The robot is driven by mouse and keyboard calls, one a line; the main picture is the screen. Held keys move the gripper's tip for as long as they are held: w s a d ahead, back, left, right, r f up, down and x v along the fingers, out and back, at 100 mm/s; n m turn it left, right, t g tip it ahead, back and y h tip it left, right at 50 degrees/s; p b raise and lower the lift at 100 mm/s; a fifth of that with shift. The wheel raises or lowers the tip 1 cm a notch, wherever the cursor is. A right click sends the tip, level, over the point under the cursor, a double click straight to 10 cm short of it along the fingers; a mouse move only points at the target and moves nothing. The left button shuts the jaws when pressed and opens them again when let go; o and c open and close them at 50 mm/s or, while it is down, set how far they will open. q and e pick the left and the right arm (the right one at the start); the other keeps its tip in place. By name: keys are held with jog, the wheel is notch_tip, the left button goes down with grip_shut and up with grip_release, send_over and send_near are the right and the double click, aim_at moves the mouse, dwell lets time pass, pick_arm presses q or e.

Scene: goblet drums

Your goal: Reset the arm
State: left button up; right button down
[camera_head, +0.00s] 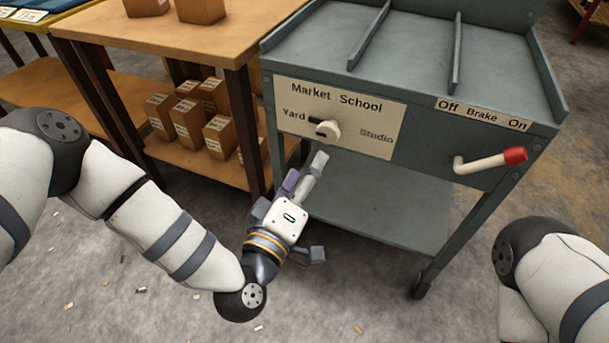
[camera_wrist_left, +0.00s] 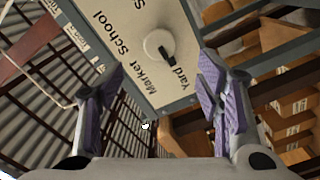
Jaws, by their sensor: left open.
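My left gripper (camera_head: 305,172) is open and empty, in front of the grey cart and just below its dial. In the left wrist view its purple-padded fingers (camera_wrist_left: 163,88) stand wide apart, with nothing between them. The round white dial (camera_head: 327,129) sits on a label plate reading Market, School, Yard and Studio; its black pointer is towards Yard. The dial also shows in the left wrist view (camera_wrist_left: 157,43), beyond the fingers and apart from them. My right forearm shows at the right edge; its gripper is out of view.
The grey cart (camera_head: 395,205) has a brake lever (camera_head: 485,163) with a red tip, towards On. A wooden table (camera_head: 140,30) with small boxes (camera_head: 188,122) on its lower shelf stands to the left. The floor in front is mostly clear, with small scraps.

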pick_arm(q)
jog(key=shift+v, duration=0.8)
